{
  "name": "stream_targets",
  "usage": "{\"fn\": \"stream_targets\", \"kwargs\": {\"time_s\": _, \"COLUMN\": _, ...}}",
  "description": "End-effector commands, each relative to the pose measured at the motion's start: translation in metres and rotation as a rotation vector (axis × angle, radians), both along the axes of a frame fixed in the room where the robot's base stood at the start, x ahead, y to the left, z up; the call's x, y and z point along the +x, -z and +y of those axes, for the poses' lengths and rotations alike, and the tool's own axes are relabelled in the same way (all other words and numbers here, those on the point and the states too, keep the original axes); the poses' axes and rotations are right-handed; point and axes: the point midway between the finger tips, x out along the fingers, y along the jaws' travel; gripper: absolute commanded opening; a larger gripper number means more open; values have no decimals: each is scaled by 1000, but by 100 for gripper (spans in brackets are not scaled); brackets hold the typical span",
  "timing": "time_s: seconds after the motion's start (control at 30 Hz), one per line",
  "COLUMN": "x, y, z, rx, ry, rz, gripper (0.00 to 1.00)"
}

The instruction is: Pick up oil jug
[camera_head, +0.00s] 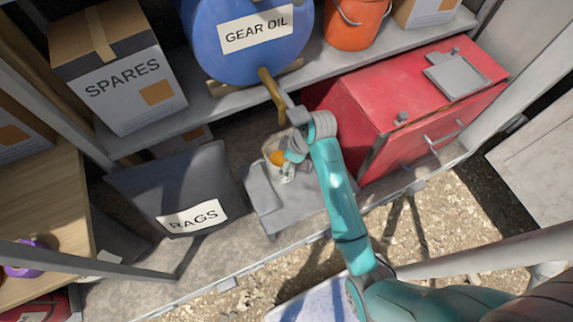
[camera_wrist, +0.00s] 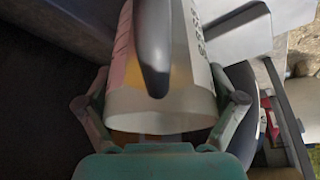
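The oil jug is a pale, translucent container with a dark handle. In the wrist view the jug (camera_wrist: 190,95) fills the space between the fingers of my gripper (camera_wrist: 160,85), one finger on each side. The fingers lie close to its sides, but I cannot tell whether they press on it. Some dark marking shows on its side. In the head view the jug (camera_head: 273,150) is small, with an orange-yellow patch, on the lower shelf area. My gripper (camera_head: 288,155) is at it, and my arm partly hides it.
A grey bin marked RAGS (camera_head: 165,185) stands left of the jug. A red metal box (camera_head: 375,110) stands close on the right. A blue GEAR OIL drum (camera_head: 235,60), an orange bucket (camera_head: 350,30) and a SPARES box (camera_head: 115,75) sit on the shelf above.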

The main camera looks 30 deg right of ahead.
Motion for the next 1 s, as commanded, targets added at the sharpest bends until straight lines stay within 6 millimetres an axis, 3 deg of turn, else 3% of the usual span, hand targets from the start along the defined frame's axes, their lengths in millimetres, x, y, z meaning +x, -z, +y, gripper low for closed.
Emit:
{"fn": "stream_targets", "kwargs": {"time_s": 0.37, "x": 0, "y": -4, "z": 0, "rx": 0, "ry": 0, "rz": -1, "gripper": 26}}
{"fn": "stream_targets", "kwargs": {"time_s": 0.63, "x": 1, "y": -36, "z": 0, "rx": 0, "ry": 1, "rz": -5, "gripper": 26}}
{"fn": "stream_targets", "kwargs": {"time_s": 1.0, "x": -74, "y": -34, "z": -3, "rx": 1, "ry": 2, "rz": 2, "gripper": 26}}
